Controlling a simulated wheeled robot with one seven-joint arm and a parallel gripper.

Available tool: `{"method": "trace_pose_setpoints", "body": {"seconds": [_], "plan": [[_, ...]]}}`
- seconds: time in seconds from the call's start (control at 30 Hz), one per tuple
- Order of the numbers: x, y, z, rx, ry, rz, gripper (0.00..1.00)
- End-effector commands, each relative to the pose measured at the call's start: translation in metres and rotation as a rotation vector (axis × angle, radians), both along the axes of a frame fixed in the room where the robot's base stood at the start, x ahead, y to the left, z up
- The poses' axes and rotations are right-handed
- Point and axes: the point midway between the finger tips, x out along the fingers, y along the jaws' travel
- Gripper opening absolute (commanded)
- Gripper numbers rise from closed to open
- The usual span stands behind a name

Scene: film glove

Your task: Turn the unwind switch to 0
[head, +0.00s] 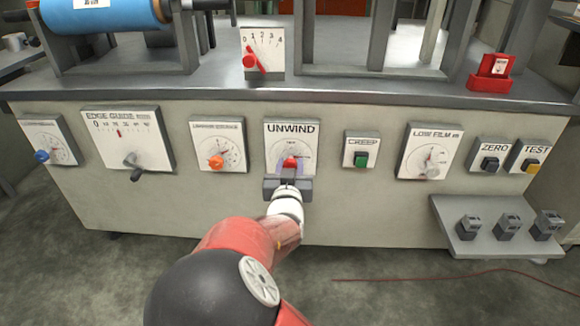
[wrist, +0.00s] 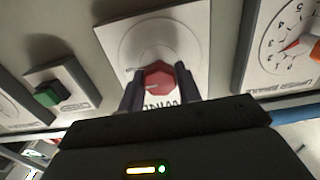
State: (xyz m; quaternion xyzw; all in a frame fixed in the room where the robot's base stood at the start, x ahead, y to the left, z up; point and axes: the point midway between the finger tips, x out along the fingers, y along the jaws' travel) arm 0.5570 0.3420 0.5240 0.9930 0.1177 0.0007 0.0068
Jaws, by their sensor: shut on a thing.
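The unwind switch is a red knob (head: 290,163) on a white plate labelled UNWIND (head: 291,128) in the middle of the front panel. In the wrist view the red knob (wrist: 158,79) sits between my two dark fingers, with the plate (wrist: 185,30) behind it and part of its lettering upside down below. My gripper (head: 289,172) is at the plate's lower half, shut on the knob. The dial markings are too small to read, so I cannot tell which position the knob points to.
A lamination dial with an orange knob (head: 216,162) is to the left, and a green CREEP button (head: 361,159) is to the right. A low film dial (head: 430,150) is farther right. A shelf with several small grey blocks (head: 490,240) juts out at lower right.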

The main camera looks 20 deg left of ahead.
Motion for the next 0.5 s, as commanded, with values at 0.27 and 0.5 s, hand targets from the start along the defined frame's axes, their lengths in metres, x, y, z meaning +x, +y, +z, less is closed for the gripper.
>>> {"method": "trace_pose_setpoints", "body": {"seconds": [0.27, 0.5], "plan": [[-0.0001, 0.0, 0.003, -0.117, -0.028, 0.0, 0.11], [-0.0002, 0.0003, 0.0038, -0.314, -0.076, -0.001, 0.11]]}}
